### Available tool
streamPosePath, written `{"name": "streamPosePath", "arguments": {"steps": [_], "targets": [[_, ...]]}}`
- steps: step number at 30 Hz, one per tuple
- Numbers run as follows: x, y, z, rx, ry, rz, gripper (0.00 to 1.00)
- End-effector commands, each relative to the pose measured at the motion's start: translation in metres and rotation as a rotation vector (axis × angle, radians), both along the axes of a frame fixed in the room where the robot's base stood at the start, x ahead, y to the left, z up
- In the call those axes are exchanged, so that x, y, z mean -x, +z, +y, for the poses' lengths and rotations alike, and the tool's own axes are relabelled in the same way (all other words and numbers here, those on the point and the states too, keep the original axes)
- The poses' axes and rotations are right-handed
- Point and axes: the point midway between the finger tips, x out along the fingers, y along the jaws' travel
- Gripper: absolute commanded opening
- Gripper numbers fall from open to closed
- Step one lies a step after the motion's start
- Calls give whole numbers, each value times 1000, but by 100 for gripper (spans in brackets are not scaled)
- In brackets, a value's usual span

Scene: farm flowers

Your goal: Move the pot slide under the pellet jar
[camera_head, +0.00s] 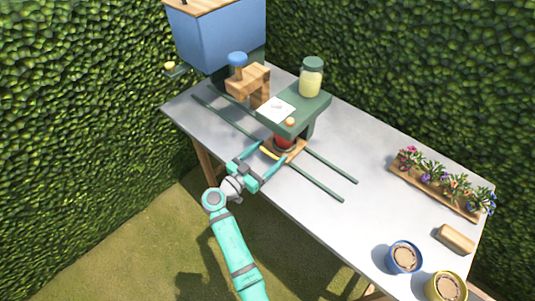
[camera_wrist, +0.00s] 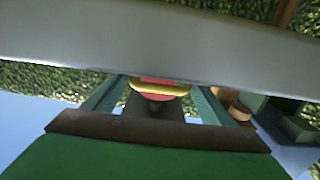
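The pot slide (camera_head: 298,149) is a wooden plate between two dark green rails, with a red pot (camera_head: 283,140) on it, partly under the green stand. A yellow handle (camera_head: 269,153) is at its near side. The pellet jar (camera_head: 312,77), pale yellow with a green lid, stands on the stand's back right part. My gripper (camera_head: 271,152) is at the slide's near side, its teal fingers spread apart on either side of the yellow handle. In the wrist view, the handle (camera_wrist: 160,88) and red pot (camera_wrist: 158,80) show between the fingers; I see no clear grip on them.
The green stand (camera_head: 304,109) carries a white card and an orange knob. A wooden block with a blue knob (camera_head: 238,60) and a blue bin (camera_head: 220,35) are at the back left. A flower planter (camera_head: 430,184) and blue and yellow pots (camera_head: 404,257) are at right. The table's middle right is clear.

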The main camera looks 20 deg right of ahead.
Motion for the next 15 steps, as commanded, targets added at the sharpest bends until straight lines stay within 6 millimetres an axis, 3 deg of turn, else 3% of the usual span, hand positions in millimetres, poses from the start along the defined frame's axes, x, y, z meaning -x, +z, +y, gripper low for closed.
{"name": "streamPosePath", "arguments": {"steps": [8, 15], "targets": [[0, 1, 0, 2, 1, -1, 80], [7, 0, 19, 1, 4, 0, 80]]}}
